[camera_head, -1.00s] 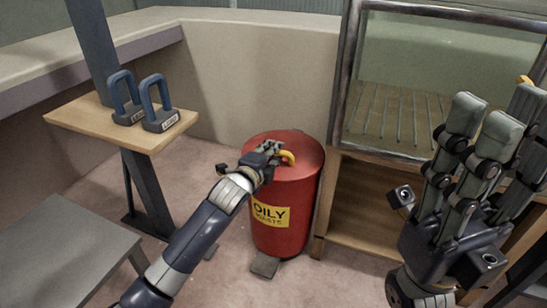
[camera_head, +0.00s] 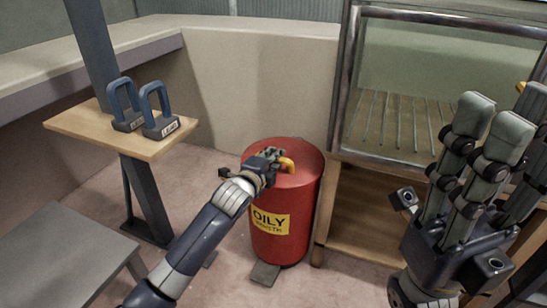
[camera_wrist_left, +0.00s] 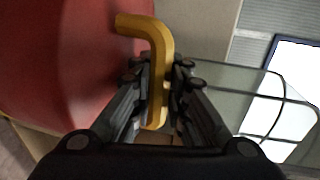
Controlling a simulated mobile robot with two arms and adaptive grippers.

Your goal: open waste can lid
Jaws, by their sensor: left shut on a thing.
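The red waste can (camera_head: 300,205) stands on the floor in the middle of the head view, with a yellow "OILY WASTE" label (camera_head: 270,222) on its front. Its lid (camera_head: 305,155) looks closed on top, with a yellow handle (camera_head: 287,164). My left gripper (camera_head: 270,158) is at the lid, shut on the handle. In the left wrist view the handle (camera_wrist_left: 158,80) stands between the two fingers (camera_wrist_left: 157,95), beside the red surface. My right gripper (camera_head: 485,130) is raised at the right, away from the can, its fingers pointing up and apart.
A grey pedal (camera_head: 265,273) sticks out at the can's foot. A wooden shelf (camera_head: 160,138) with two blue-handled blocks (camera_head: 158,112) is at the left. A glass-fronted cabinet (camera_head: 400,85) on a wooden stand is close right of the can. A grey table (camera_head: 70,255) is at the lower left.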

